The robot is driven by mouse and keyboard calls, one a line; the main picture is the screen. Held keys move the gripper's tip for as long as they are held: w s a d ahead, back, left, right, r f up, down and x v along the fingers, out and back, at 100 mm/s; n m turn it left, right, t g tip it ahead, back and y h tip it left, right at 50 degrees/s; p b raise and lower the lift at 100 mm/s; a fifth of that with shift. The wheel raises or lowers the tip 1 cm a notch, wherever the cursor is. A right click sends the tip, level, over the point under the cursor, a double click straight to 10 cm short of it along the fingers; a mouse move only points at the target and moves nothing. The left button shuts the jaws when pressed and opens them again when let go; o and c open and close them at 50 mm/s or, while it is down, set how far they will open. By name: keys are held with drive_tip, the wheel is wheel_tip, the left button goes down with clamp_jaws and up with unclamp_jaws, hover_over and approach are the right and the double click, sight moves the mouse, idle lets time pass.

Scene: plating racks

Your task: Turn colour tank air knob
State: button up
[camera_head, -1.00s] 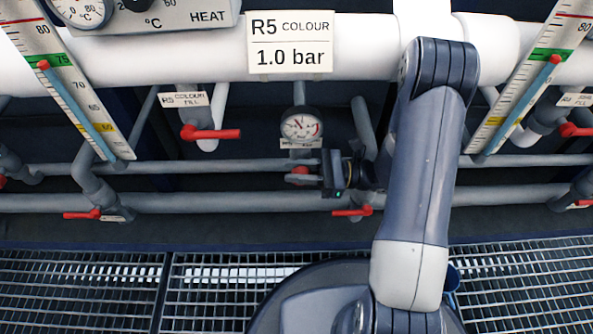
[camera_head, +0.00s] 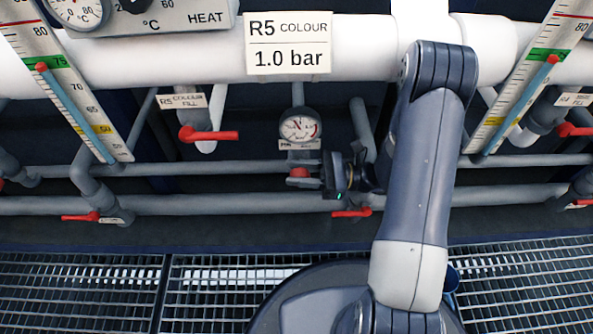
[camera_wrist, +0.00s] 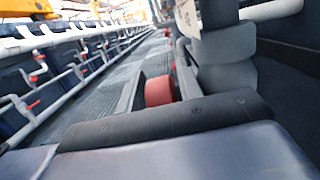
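The red air knob (camera_head: 299,173) sits on the pipework just below a round gauge (camera_head: 300,127), under the "R5 COLOUR 1.0 bar" sign (camera_head: 288,44). My gripper (camera_head: 311,180) reaches it from the right, with its dark body tilted. In the wrist view the red knob (camera_wrist: 158,91) lies between my two dark fingers (camera_wrist: 160,88), very close to both. The view is blurred and I cannot tell whether the fingers press on the knob. The knob's far side is hidden.
Red-handled valves stand close by: one at upper left (camera_head: 208,135), one just below right (camera_head: 352,212) and one at lower left (camera_head: 82,217). Grey pipes (camera_head: 200,204) run across behind. Floor grating (camera_head: 220,300) lies below. A thick white pipe (camera_head: 180,55) passes above.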

drive_tip(key=d+f, duration=0.1)
drive_tip(key=d, duration=0.9)
drive_tip(key=shift+s+f, duration=0.15)
drive_tip(key=shift+f, duration=0.2)
wheel_tip(320, 180, up, 5)
drive_tip(key=a+h+p, duration=0.2)
drive_tip(key=h+p, duration=0.4)
drive_tip(key=p, duration=0.5)
drive_tip(key=b+x, duration=0.1)
drive_tip(key=x, duration=0.2)
drive_tip(key=b+x, duration=0.1)
drive_tip(key=x, duration=0.2)
drive_tip(key=f+x, duration=0.1)
drive_tip(key=x, duration=0.2)
drive_tip(key=shift+d+b, duration=0.15)
drive_tip(key=shift+b, duration=0.25)
drive_tip(key=shift+a+f, duration=0.15)
drive_tip(key=shift+a, duration=0.55)
